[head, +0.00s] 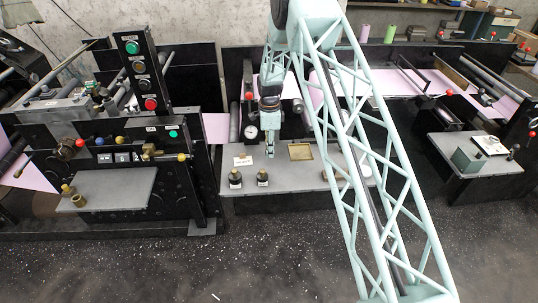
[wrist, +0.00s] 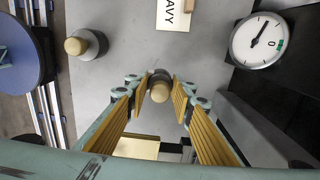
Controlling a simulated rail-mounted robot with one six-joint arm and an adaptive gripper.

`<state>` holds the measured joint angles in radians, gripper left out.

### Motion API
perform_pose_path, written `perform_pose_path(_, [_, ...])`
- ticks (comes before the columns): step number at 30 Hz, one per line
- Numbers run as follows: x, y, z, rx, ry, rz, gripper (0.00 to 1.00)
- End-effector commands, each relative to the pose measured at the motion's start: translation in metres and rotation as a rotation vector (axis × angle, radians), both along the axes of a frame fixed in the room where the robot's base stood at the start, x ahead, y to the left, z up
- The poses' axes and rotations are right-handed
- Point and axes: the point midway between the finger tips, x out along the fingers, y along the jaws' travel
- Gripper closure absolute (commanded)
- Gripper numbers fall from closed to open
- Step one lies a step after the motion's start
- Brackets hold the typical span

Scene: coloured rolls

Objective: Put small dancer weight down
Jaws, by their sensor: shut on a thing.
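My gripper (head: 270,150) is over the middle grey shelf (head: 285,180), pointing down. In the wrist view my gripper (wrist: 160,92) is shut on a small dark weight with a brass knob (wrist: 160,91), which sits between the fingertips. In the head view I cannot make out this weight clearly, nor tell whether it touches the shelf. A second weight with a brass knob (wrist: 84,43) stands on the shelf at upper left in the wrist view. Two black weights, a left one (head: 235,178) and a right one (head: 262,177), stand upright near the shelf's front edge.
A card lettered "AVY" (wrist: 175,15) and a dial gauge (wrist: 262,40) are near my gripper. A square brass tray (head: 300,151) lies to its right. A tall button panel (head: 142,75) rises at left. Bare shelf shows between card and gripper.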

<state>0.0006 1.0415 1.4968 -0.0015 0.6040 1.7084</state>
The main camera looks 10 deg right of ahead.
Motion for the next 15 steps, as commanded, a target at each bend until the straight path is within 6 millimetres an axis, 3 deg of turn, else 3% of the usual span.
perform_pose_path(9, [0.008,0.001,0.0,0.0,-0.003,0.0,0.93])
perform_pose_path(15, [0.006,0.001,-0.023,0.0,0.0,0.0,0.93])
